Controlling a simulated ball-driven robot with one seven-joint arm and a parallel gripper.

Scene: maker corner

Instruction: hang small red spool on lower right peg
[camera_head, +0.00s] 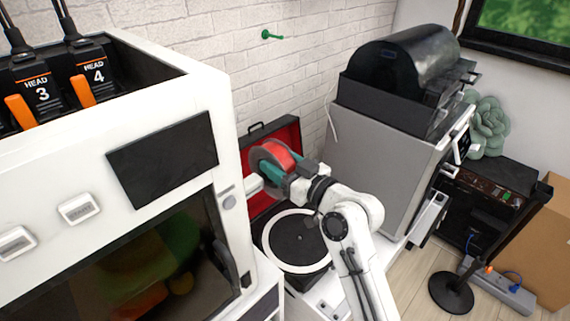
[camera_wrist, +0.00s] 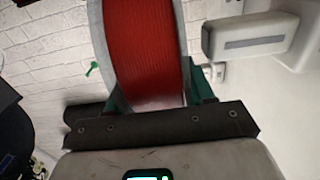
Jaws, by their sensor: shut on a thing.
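The red spool (camera_head: 280,154) has red filament between grey flanges. My gripper (camera_head: 271,172) has teal fingers and is shut on the spool, holding it raised beside the white printer. In the wrist view the spool (camera_wrist: 147,50) fills the upper middle, between the fingers of my gripper (camera_wrist: 160,95). A green peg (camera_head: 271,35) sticks out of the white brick wall, above and behind the spool and well apart from it. The peg also shows small in the wrist view (camera_wrist: 92,68), left of the spool. Only one peg is in view, so I cannot tell its place among others.
The large white printer (camera_head: 225,130) stands close left of my gripper. An open red-lined case (camera_head: 292,133) is behind the spool, and a round white-rimmed plate (camera_head: 296,240) lies below my arm. A grey machine (camera_head: 385,150) stands right. The wall around the peg is clear.

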